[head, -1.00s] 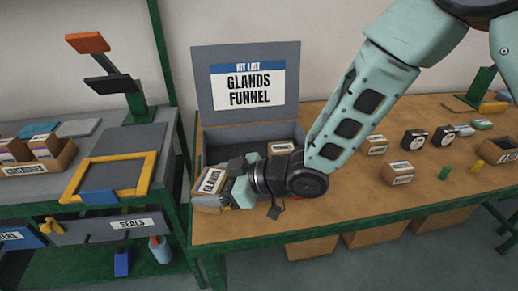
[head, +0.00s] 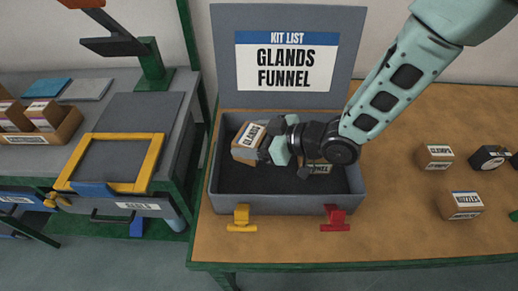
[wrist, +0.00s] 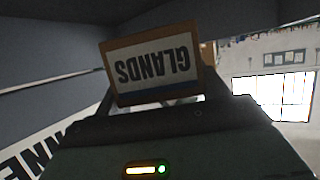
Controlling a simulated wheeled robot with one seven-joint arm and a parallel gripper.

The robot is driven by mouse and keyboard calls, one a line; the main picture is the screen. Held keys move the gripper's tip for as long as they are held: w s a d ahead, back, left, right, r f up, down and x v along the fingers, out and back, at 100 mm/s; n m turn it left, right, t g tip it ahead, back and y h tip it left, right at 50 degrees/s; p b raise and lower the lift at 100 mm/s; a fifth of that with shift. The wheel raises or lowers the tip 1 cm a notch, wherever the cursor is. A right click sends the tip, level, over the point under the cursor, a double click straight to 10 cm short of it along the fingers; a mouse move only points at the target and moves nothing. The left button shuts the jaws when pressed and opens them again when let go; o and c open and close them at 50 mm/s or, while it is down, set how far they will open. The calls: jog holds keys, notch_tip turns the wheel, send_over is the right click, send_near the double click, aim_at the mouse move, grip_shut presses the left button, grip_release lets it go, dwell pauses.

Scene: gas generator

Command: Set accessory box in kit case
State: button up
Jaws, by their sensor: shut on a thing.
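The accessory box labelled GLANDS (head: 247,141) is a small brown carton, tilted, over the left back part of the kit case; it also shows in the wrist view (wrist: 152,66). My gripper (head: 267,148) is shut on it from the right. The grey kit case (head: 285,204) stands open on the table. Its lid (head: 352,45) is raised and reads KIT LIST, GLANDS, FUNNEL. A second small carton (head: 320,169) is inside the case on the right, partly hidden by my arm. I cannot tell whether the GLANDS box touches the case floor.
Yellow (head: 242,218) and red (head: 336,218) latches hang on the case front. Loose cartons (head: 435,157) and (head: 460,205) stand on the wooden table (head: 400,235) to the right. A grey bench (head: 175,110) with a yellow frame is at the left. The case's front floor is clear.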

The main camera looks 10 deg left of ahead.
jog(key=shift+f+p, duration=0.35)
jog(key=shift+f, duration=2.25)
jog(key=shift+f, duration=0.2)
jog(key=o, duration=1.1)
jog(key=shift+c, duration=0.2)
jog(key=shift+r, duration=0.15)
